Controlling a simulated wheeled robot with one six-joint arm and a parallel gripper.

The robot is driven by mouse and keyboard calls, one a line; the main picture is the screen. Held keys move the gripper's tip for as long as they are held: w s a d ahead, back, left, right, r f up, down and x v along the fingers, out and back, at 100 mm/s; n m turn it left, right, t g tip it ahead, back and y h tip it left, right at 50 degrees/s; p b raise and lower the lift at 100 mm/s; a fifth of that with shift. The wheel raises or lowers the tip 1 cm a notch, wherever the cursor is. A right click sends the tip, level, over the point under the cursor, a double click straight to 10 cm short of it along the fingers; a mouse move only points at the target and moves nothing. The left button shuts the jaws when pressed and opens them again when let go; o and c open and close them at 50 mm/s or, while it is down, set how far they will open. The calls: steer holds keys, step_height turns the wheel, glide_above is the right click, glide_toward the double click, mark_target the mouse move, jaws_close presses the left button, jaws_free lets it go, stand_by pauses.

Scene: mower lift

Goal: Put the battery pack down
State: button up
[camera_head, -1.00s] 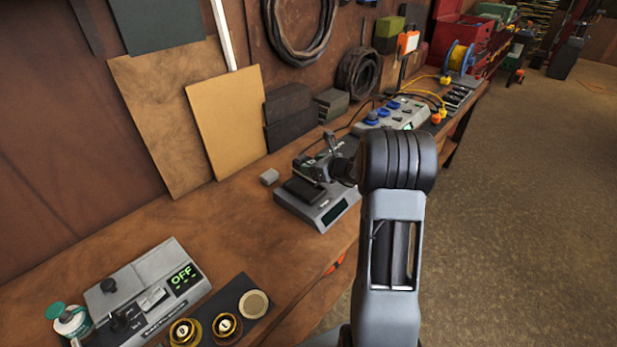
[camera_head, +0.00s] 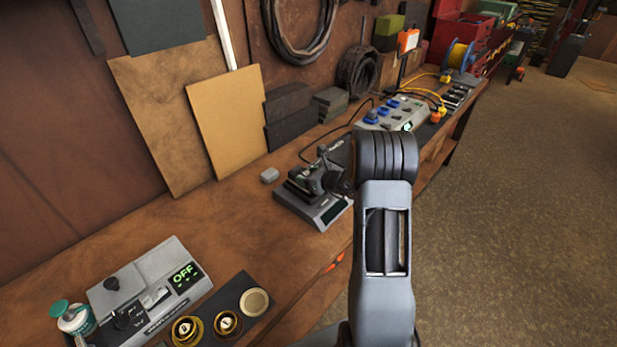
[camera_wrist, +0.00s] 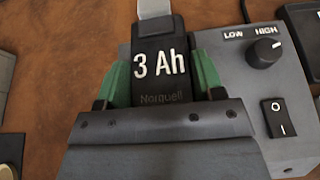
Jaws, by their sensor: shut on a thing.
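The battery pack (camera_wrist: 160,64) is black, with "3 Ah" and "Norquell" in pale letters. My gripper (camera_wrist: 161,80) is shut on it in the wrist view, with a green fingertip on each side. In the camera_head view my gripper (camera_head: 308,178) is low over a grey bench device (camera_head: 322,217), near its dark upper part. In the wrist view the device (camera_wrist: 240,88) shows a LOW/HIGH knob and a rocker switch beside the pack. I cannot tell whether the pack touches the device; its lower end is hidden by my gripper.
A grey box (camera_head: 145,290) reading OFF stands at the front left. A dark strip with round pieces (camera_head: 228,323) lies beside it. A small grey block (camera_head: 269,175) is left of the device. A panel with blue sockets (camera_head: 385,118) stands behind. Bare bench (camera_head: 235,235) lies between.

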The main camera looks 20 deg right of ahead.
steer(key=shift+f+b, duration=0.2)
steer(key=shift+b, duration=0.1)
steer(key=o, duration=1.2)
